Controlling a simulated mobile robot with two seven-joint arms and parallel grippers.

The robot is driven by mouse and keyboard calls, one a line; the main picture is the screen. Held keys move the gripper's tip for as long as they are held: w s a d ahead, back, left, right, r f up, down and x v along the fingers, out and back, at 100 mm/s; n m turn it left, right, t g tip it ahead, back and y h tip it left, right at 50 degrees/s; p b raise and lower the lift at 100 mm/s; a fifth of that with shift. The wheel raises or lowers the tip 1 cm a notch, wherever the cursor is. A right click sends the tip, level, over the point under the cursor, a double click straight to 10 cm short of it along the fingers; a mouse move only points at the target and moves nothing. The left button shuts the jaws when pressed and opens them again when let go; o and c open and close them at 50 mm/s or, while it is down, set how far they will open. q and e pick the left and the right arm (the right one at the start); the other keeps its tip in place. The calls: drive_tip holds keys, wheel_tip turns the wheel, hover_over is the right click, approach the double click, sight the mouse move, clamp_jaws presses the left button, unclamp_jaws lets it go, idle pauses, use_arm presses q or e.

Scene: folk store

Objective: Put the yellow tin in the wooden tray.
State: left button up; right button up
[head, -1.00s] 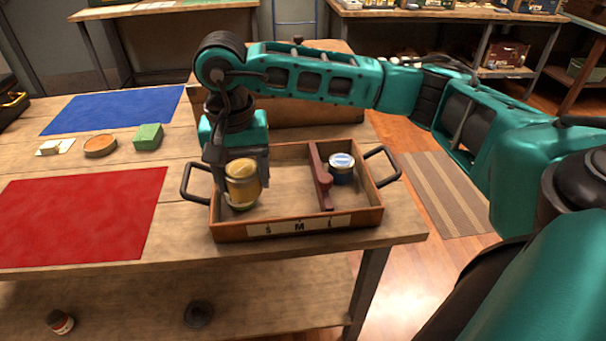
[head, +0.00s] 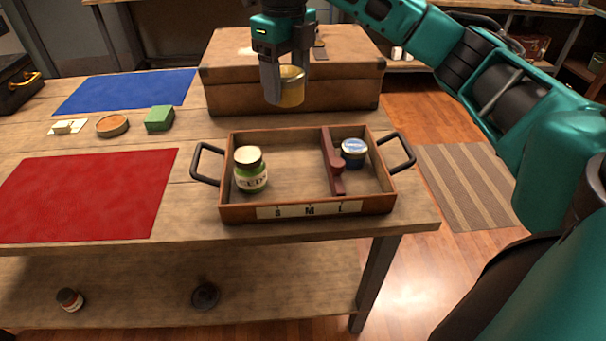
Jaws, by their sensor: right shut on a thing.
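The yellow tin (head: 291,92) is held between the fingers of my right gripper (head: 286,84), which is shut on it. Tin and gripper are in the air above the far side of the wooden tray (head: 300,209), in front of the brown chest in the picture. The tray stands on the table, with a divider (head: 332,165) across it. A green jar with a pale lid (head: 251,172) stands upright in the left compartment. A blue tin (head: 354,153) stands in the right compartment. My left gripper is not in view.
A brown chest (head: 290,95) stands behind the tray. A red mat (head: 90,195), a blue mat (head: 125,92), a green block (head: 160,118) and a round orange dish (head: 112,125) lie to the left. The left compartment has bare floor right of the jar.

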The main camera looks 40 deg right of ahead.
sight(291, 182)
use_arm(q)
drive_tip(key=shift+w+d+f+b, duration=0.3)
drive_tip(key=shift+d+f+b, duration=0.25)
drive_tip(key=shift+b, duration=0.65)
use_arm(e)
wheel_tip(291, 182, down, 20)
drive_tip(key=shift+r, duration=0.1)
drive_tip(key=o, duration=1.1)
drive_tip(key=shift+f, duration=0.2)
drive_tip(key=shift+r, duration=0.15)
